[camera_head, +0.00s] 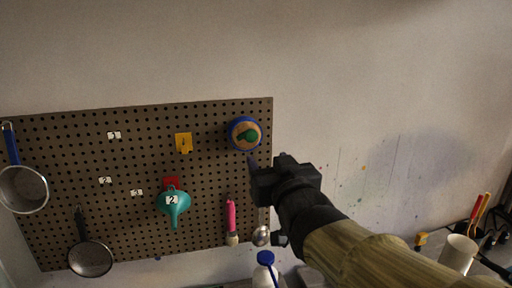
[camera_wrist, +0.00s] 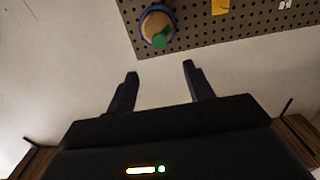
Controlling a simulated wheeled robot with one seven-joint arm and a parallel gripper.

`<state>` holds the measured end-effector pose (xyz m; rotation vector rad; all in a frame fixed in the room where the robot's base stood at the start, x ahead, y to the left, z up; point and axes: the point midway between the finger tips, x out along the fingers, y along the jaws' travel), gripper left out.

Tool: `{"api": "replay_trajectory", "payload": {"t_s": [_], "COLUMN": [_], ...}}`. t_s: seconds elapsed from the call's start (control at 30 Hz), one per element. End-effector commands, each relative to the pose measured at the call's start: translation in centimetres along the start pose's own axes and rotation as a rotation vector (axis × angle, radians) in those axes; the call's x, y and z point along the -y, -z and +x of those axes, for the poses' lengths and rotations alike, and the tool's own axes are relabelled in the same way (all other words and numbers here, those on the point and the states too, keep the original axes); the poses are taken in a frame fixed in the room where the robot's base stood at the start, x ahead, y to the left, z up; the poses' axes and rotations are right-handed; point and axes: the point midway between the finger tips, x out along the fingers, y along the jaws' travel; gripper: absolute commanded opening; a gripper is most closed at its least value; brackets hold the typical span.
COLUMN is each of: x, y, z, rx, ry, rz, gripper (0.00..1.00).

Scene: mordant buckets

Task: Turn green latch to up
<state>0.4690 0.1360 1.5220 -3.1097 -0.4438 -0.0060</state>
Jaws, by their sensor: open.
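The green latch (camera_head: 248,136) sits on a round tan disc with a blue rim (camera_head: 234,128), mounted near the top right corner of the pegboard. In the head view the latch lies roughly sideways across the disc. In the wrist view the green latch (camera_wrist: 162,38) shows beyond the fingertips, near the top middle. My gripper (camera_head: 254,168) is below and slightly right of the disc in the head view. In the wrist view my gripper (camera_wrist: 160,72) has its two fingers spread apart with nothing between them. It appears apart from the latch.
The brown pegboard (camera_head: 90,135) holds a yellow tag (camera_head: 183,143), a teal funnel (camera_head: 173,203), a pink-handled brush (camera_head: 231,220) and pans at left. A ladle (camera_head: 261,236) hangs by my arm. A white bottle (camera_head: 265,272) stands below.

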Motion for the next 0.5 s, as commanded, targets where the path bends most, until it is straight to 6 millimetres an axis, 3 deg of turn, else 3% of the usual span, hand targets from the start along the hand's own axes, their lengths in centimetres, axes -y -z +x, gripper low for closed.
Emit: {"api": "replay_trajectory", "payload": {"t_s": [0.43,0.5], "x": [-0.3,-0.2], "y": [-0.4,-0.1], "z": [1.9,3.1], "rx": [0.004,0.007], "ry": [-0.007,-0.005], "rz": [-0.001,0.001], "gripper": [0.52,0.52]}}
